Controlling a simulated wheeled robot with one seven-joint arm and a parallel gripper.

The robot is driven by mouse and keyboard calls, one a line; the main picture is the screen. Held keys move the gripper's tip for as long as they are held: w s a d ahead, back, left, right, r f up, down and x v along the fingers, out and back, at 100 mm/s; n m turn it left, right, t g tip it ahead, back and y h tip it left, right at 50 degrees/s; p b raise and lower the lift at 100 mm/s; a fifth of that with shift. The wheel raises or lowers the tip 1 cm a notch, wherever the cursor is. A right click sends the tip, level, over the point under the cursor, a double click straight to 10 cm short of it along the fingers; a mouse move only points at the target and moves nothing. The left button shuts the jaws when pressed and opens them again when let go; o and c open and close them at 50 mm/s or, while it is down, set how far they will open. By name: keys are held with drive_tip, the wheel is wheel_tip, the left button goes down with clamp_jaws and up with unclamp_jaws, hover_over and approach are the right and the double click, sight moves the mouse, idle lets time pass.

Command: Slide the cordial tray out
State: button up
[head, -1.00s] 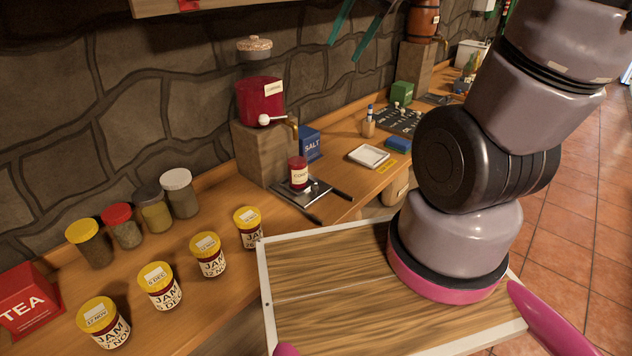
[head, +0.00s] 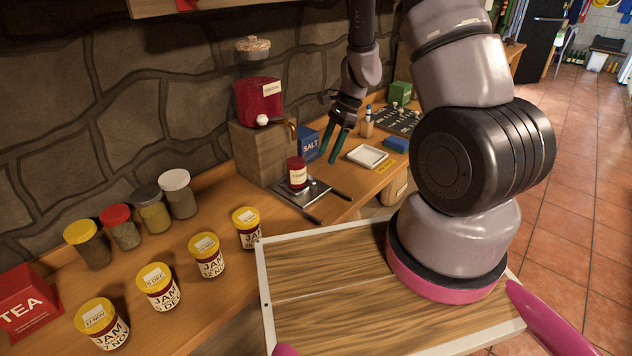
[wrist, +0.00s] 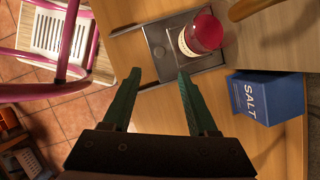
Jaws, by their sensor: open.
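The cordial tray (head: 287,196) is a flat dark metal tray with two dark rails on the wooden counter, below the tap of the red cordial dispenser (head: 260,101). A small red jar with a cream label (head: 297,173) stands on it. In the wrist view the tray (wrist: 160,55) lies beyond the fingertips, with the red jar (wrist: 200,36) at its right part. My gripper (head: 338,157) is open and empty, its green fingers pointing down above the counter, right of the jar. In the wrist view my gripper (wrist: 158,78) shows a clear gap between its fingers, apart from the tray.
A blue salt box (wrist: 266,97) stands close to the tray, behind my gripper in the head view. A white square dish (head: 368,157) lies to the right. Several yellow-lidded jam jars (head: 208,257) stand at the left front. Counter around the rails looks clear.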

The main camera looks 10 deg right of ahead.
sight(314, 186)
drive_tip(key=x, duration=1)
drive_tip(key=shift+a+f, duration=0.15)
drive_tip(key=shift+f, duration=0.1)
clamp_jaws()
idle(1.0)
